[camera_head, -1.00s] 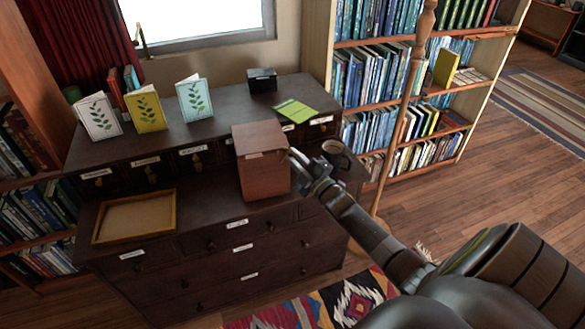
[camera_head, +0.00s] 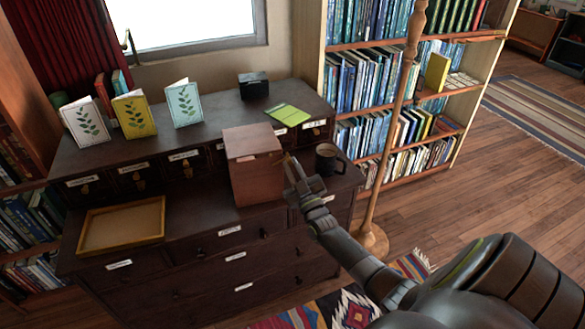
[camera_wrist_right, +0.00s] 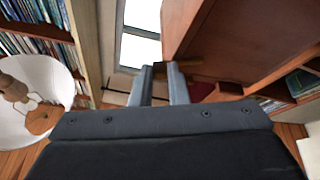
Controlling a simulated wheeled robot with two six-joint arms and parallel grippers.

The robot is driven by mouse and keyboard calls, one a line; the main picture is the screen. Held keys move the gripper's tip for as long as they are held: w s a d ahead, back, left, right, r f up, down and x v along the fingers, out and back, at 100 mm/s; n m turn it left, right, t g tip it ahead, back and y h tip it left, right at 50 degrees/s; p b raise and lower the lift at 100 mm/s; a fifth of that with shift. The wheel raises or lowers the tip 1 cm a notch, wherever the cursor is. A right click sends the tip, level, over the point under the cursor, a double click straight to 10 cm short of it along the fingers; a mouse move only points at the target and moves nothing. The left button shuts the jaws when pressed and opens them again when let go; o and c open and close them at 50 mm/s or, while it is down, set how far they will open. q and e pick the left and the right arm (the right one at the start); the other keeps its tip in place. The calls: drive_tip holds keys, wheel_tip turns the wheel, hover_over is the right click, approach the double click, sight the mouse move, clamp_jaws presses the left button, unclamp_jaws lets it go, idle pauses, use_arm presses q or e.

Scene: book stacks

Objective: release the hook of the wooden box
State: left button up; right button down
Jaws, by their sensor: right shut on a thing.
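The reddish-brown wooden box (camera_head: 255,180) stands upright on the dark chest of drawers, its lid down. My right gripper (camera_head: 288,160) is at the right side of the box, near the lid seam. In the right wrist view, the box (camera_wrist_right: 245,35) fills the upper right, and the fingertips of my right gripper (camera_wrist_right: 163,72) reach up beside it. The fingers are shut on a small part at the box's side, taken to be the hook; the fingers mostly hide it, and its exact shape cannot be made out. My left gripper is not in view.
A dark mug (camera_head: 329,160) stands close to the right of my right gripper. An empty wooden tray (camera_head: 160,232) lies left of the box. Cards, a green booklet (camera_head: 288,115) and a small black box (camera_head: 254,86) stand behind. A wooden pole (camera_head: 390,130) rises at right.

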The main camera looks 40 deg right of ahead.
drive_tip(key=shift+f+m, duration=0.2)
drive_tip(key=shift+m, duration=0.1)
drive_tip(key=c, duration=1.4)
unclamp_jaws()
drive_tip(key=shift+r, duration=0.1)
drive_tip(key=b+v, duration=0.2)
drive_tip(key=v, duration=1.5)
drive_tip(key=shift+s+f, duration=0.2)
